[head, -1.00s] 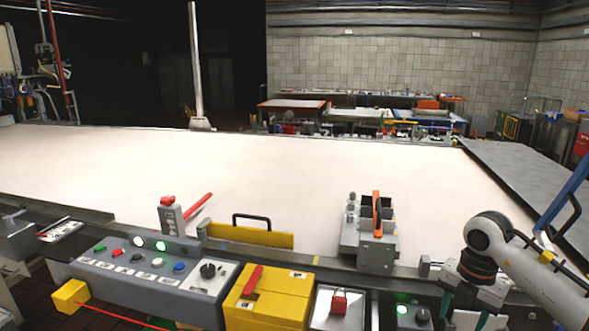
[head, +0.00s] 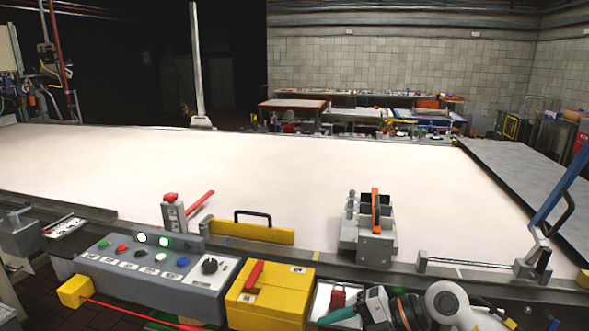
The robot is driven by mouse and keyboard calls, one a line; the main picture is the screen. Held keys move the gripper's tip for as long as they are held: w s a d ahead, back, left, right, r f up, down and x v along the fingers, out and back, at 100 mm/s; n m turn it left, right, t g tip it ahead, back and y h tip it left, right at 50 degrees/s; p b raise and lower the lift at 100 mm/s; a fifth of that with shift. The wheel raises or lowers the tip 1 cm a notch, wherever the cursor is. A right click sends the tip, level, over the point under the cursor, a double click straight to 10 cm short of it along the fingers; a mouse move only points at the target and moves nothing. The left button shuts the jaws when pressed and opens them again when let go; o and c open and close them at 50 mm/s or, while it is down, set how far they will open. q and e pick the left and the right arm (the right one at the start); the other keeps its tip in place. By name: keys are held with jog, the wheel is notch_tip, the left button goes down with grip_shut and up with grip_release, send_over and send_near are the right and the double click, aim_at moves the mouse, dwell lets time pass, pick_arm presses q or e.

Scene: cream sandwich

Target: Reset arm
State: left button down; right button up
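My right arm comes in at the bottom right, its white and black wrist low along the front edge. Its gripper (head: 350,311) points left, with a teal part at its tip, beside a red padlock-like part (head: 338,298) on a pale plate. The plate is partly hidden, and I cannot tell whether the gripper touches the red part or how its fingers are set. My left arm and gripper are not in view.
A grey button panel (head: 112,264) and a yellow box with a red handle (head: 268,296) line the front. A grey clamp block with an orange handle (head: 369,246) and a yellow bar (head: 250,232) stand at the white table's (head: 280,185) front edge. The table's middle is clear.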

jog(key=s+a+r+m+t+y, duration=0.1)
jog(key=a+r+m+t+y, duration=0.4)
jog(key=r+t+y, duration=0.25)
jog(key=w+d+f+m+t+h, duration=0.2)
jog(key=d+f+m+t+h, duration=0.1)
jog(key=d+m+t+h, duration=1.25)
jog(key=s+f+m+g+h, duration=0.4)
jog(key=f+m+g, duration=0.3)
jog(key=f+g, duration=0.2)
jog(key=s+d+f+m+g, duration=0.1)
jog(key=s+f+g, duration=0.55)
jog(key=s, duration=0.45)
jog(key=s+d+f+m+g, duration=0.1)
jog(key=s+f+g, duration=0.4)
jog(key=s+f, duration=0.4)
jog(key=s+f+g, duration=0.2)
jog(key=s+f, duration=0.1)
jog(key=f, duration=2.3)
jog(key=s+d+f, duration=0.3)
jog(key=s+f, duration=1.2)
jog(key=s, duration=0.1)
jog(key=shift+n+g, duration=0.45)
